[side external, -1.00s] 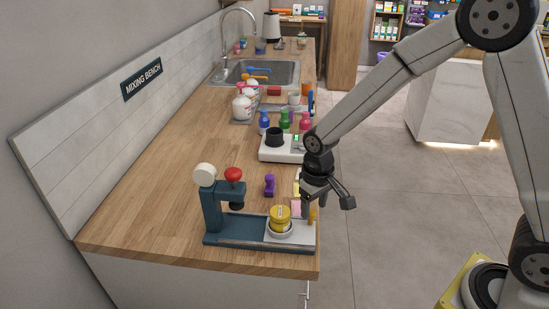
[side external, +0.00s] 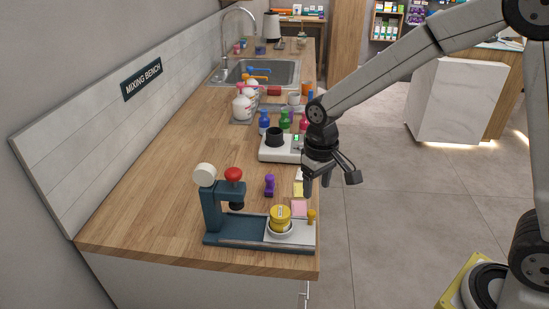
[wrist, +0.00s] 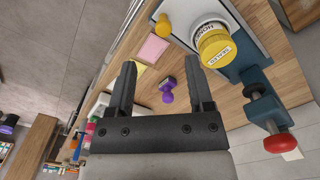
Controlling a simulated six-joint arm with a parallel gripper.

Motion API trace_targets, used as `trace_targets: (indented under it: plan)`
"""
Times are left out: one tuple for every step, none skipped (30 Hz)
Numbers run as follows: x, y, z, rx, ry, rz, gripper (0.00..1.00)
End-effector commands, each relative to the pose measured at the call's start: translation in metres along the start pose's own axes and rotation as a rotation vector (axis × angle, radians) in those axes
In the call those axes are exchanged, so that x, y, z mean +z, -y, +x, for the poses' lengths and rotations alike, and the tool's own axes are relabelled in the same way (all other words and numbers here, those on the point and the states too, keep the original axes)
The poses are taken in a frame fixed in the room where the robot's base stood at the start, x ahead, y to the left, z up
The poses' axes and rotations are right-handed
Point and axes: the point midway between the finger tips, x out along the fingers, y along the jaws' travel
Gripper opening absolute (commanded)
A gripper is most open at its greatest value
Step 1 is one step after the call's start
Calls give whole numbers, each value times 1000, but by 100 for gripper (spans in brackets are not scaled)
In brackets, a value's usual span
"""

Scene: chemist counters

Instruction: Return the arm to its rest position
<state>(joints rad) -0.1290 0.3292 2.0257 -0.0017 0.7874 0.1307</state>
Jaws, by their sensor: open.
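My gripper (side external: 317,180) hangs over the right edge of the wooden bench, beside the white device with a black cup. It is above the bench top and apart from the objects there. In the wrist view my gripper (wrist: 157,85) shows two dark fingers spread apart with nothing between them.
A teal press (side external: 212,205) with a red knob stands at the bench's front. The white device (side external: 277,150), several colored bottles and a sink (side external: 262,72) lie farther back. Pink notes (side external: 299,208) lie near the right edge.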

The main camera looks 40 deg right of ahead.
Motion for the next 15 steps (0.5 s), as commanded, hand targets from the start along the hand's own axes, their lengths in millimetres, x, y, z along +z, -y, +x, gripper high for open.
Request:
trace_targets:
  plan:
    - [1,-1,0,0,-2,0,67]
    - [2,-2,0,-1,-4,1,67]
    - [4,-3,0,-1,-8,1,67]
    - [6,-4,1,-1,-11,1,67]
    - [8,-5,1,-2,-16,1,67]
    - [11,-7,1,-3,-25,1,67]
    - [14,-9,2,-4,-31,1,67]
    - [18,-11,2,-5,-40,1,67]
    - [23,-14,2,-6,-51,2,67]
    - [28,-17,3,-6,-61,3,67]
    - [32,-20,4,-7,-72,3,67]
    - [39,-23,5,-7,-86,2,67]
    - [44,-26,6,-8,-98,2,67]
    - [50,-28,6,-8,-110,3,67]
    - [57,-32,8,-8,-126,3,67]
